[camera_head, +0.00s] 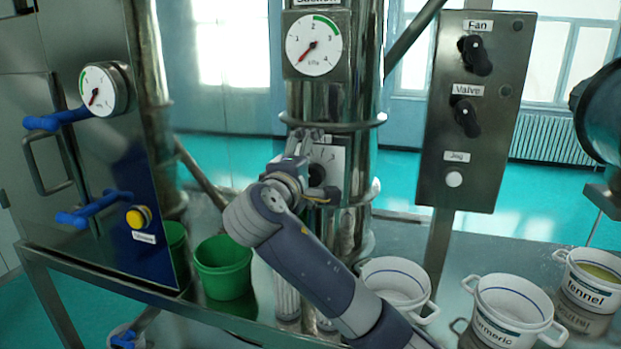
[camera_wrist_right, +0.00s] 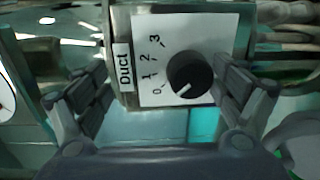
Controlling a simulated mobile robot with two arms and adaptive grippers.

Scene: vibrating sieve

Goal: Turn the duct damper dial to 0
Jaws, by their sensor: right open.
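The duct damper dial is a round black knob (camera_wrist_right: 190,77) on a white plate (camera_wrist_right: 215,35) marked 0 to 3 and labelled "Duct". Its white mark points to the lower left in the right wrist view, on the 0 side of the scale; I cannot tell whether it lines up exactly with 0. In the head view the plate (camera_head: 335,160) is on the metal column, with the knob mostly hidden by my gripper. My right gripper (camera_head: 306,165) is open in front of it. Its fingers (camera_wrist_right: 160,78) are spread on either side of the knob, apart from it. My left gripper is out of view.
A pressure gauge (camera_head: 314,44) sits above the dial on the column. A control panel (camera_head: 476,115) with Fan and Valve knobs stands at the right. White pots (camera_head: 508,308) and a green bucket (camera_head: 223,268) are lower down. Blue handles (camera_head: 58,119) jut from the left cabinet.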

